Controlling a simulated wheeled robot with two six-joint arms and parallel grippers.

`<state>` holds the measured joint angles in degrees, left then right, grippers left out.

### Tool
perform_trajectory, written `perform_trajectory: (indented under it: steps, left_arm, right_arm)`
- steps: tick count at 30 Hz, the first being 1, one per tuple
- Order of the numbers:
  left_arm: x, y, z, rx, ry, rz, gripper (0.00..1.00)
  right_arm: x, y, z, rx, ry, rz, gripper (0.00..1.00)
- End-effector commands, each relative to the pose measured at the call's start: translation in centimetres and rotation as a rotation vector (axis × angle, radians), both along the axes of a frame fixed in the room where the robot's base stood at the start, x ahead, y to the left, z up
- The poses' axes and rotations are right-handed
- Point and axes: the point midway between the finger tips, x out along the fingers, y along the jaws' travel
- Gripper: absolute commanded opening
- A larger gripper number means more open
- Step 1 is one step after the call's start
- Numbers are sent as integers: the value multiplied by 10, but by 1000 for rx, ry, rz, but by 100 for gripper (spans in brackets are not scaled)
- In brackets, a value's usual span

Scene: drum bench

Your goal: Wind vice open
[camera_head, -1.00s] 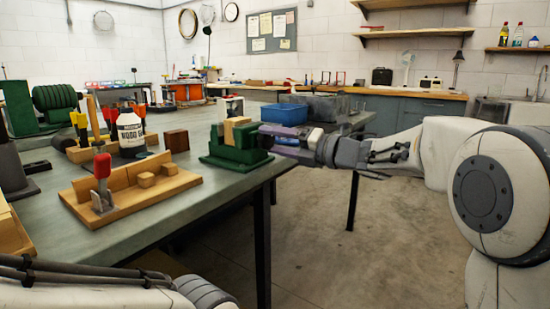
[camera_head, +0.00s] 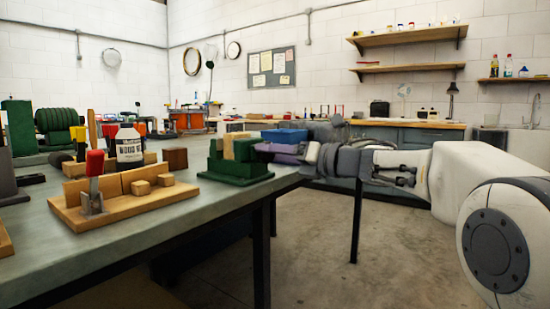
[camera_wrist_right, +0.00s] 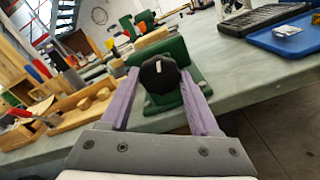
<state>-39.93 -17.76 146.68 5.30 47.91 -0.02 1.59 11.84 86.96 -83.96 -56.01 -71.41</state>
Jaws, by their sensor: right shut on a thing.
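The green vice (camera_head: 240,172) stands on the right edge of the bench, with a light wooden block (camera_head: 229,146) between its jaws. In the right wrist view the green vice body (camera_wrist_right: 165,50) lies behind a round black knob (camera_wrist_right: 157,76) with a pale mark. My right gripper (camera_head: 268,150) reaches the vice from the right. Its purple fingers (camera_wrist_right: 160,84) are on either side of the knob and shut on it. The knob is hidden in the head view. My left gripper is in neither current view.
On the bench (camera_head: 210,205), left of the vice, are a wooden jig with a red-handled clamp (camera_head: 95,165), a glue bottle (camera_head: 129,145) and a dark wooden block (camera_head: 175,159). A blue tray (camera_head: 285,136) lies behind the gripper. Open floor (camera_head: 320,235) lies right of the bench.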

Motion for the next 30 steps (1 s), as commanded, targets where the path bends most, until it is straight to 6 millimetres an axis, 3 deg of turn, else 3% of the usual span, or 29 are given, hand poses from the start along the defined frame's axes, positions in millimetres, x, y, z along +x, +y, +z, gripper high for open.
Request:
perform_trajectory:
  steps: [10,11,12,13,23,30]
  left_arm:
    - [0,0,0,0,0,0,50]
    - [0,0,0,0,0,0,50]
    - [0,0,0,0,0,0,50]
    - [0,0,0,0,0,0,50]
    - [0,0,1,0,0,0,50]
    - [0,0,8,0,0,0,50]
  right_arm:
    - [0,2,0,0,0,2,7]
    - [0,2,0,-1,0,3,74]
    - [0,2,0,-1,0,3,89]
    - [0,2,0,-1,0,3,92]
    - [-1,-2,0,0,0,-1,92]
    - [-21,-31,2,0,1,-5,92]
